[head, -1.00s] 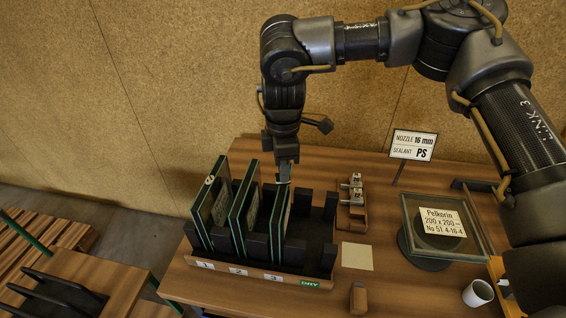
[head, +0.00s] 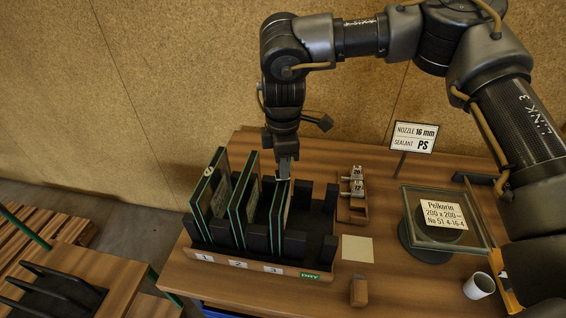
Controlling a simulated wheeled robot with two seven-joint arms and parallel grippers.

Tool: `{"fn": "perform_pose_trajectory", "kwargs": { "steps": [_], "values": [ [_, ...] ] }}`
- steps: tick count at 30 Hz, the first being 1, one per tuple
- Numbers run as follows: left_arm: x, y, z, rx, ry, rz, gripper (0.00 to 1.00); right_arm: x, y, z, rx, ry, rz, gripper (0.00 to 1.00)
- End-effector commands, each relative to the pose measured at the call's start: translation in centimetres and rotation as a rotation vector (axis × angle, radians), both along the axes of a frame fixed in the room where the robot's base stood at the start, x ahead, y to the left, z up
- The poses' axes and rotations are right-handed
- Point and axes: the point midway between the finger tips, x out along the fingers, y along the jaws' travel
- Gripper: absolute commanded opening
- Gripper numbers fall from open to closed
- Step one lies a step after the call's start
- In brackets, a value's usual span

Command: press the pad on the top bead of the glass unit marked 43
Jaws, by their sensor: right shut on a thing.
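My right gripper (head: 285,172) points straight down over the black rack (head: 316,240). It is shut on a small pale pad (head: 284,180), mostly hidden by the fingers. The pad is at the top edge of the glass unit in slot 3 (head: 279,215); whether they touch is hard to tell. Two more upright glass units stand to its left, in slot 2 (head: 240,200) and slot 1 (head: 205,200). No 43 marking is readable on these units. My left gripper is not in view.
A glass unit labelled Pelkorin No 51 (head: 445,233) lies on a round black stand. A sealant sign (head: 414,137), a wooden holder (head: 354,210), a beige sheet (head: 357,248), a brown block (head: 358,291) and a white cup (head: 479,286) are right of the rack.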

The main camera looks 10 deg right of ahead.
Motion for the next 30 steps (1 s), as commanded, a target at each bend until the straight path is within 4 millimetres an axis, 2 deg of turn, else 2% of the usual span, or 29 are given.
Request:
{"fn": "perform_pose_trajectory", "kwargs": {
  "steps": [30],
  "values": [
    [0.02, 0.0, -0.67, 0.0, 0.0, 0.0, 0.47, 0.01, -0.01, -0.95, 0.0, 0.0, 0.0, 0.0]
  ]
}}
